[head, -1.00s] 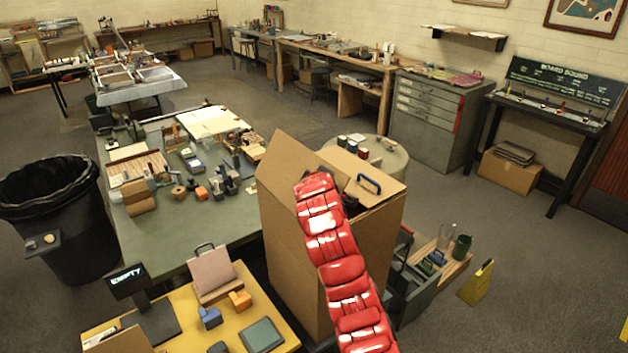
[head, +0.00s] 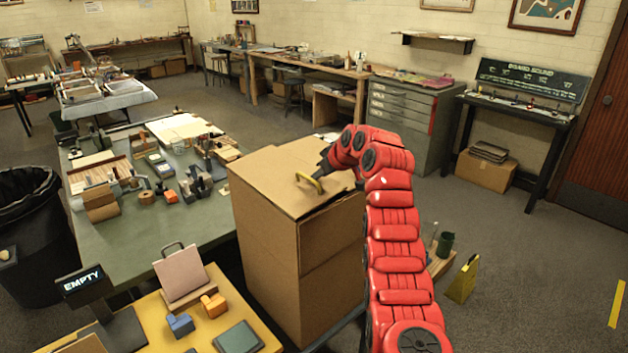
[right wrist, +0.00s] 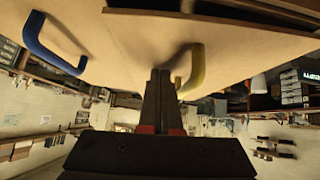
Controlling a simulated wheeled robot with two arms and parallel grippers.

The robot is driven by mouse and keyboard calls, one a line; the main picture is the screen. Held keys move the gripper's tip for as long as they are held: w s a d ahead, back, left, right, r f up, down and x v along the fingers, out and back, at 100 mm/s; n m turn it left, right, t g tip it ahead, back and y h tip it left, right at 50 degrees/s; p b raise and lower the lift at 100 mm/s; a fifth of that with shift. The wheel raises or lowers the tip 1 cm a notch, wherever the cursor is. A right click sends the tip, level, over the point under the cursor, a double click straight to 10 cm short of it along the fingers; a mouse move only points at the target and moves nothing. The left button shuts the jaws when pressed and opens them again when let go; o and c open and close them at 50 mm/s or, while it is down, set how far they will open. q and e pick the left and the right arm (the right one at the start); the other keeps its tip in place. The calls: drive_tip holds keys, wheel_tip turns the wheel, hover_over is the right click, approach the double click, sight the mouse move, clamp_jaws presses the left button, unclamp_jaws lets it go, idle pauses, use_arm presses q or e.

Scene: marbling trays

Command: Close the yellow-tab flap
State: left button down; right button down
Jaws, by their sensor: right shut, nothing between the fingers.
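The cardboard box (head: 265,240) stands beside the green table. Its yellow-tab flap (head: 275,170) lies nearly flat across the top, with a dark gap under its right edge. The yellow tab (head: 309,182) is on top of it; in the right wrist view the yellow tab (right wrist: 191,70) shows just right of my fingers. A blue tab (right wrist: 53,45) shows at the left there; my arm hides it in the head view. My right gripper (head: 325,166) is shut and empty, over the flap by the yellow tab (right wrist: 160,75); I cannot tell whether it touches. My left gripper is out of view.
The green table (head: 195,225) with tools is left of the box. A yellow table (head: 150,310) with blocks and an "EMPTY" sign (head: 82,281) is in front.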

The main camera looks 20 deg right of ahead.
drive_tip(key=shift+w+d+f+m+y+b, duration=0.1)
drive_tip(key=shift+d+f+m+y+b, duration=0.15)
drive_tip(key=shift+f+y+b, duration=0.3)
drive_tip(key=shift+f, duration=0.2)
